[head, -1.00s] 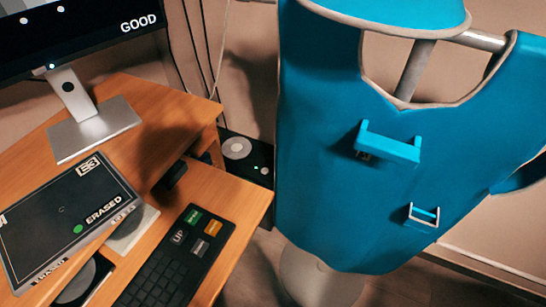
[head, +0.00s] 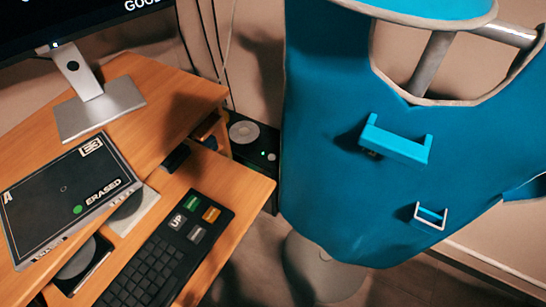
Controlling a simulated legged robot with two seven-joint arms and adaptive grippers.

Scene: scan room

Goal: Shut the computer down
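The computer appears to be the black box (head: 253,148) low behind the desk's right end, with a round grey disc and a small lit green light on its top. The monitor (head: 70,28) stands on a silver stand at the upper left; its dark screen shows part of a word, "GOO". The black keyboard (head: 162,258) lies on the lower desk shelf, with green, orange, grey and "UP" keys at its far end. Neither of my grippers is in view.
A flat dark case (head: 65,200) marked "ERASED" lies on the wooden desk (head: 135,125). Disc-like items sit partly under it. A large blue apron-like garment (head: 330,130) on a stand fills the right side, close to the computer. Cables hang behind the desk.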

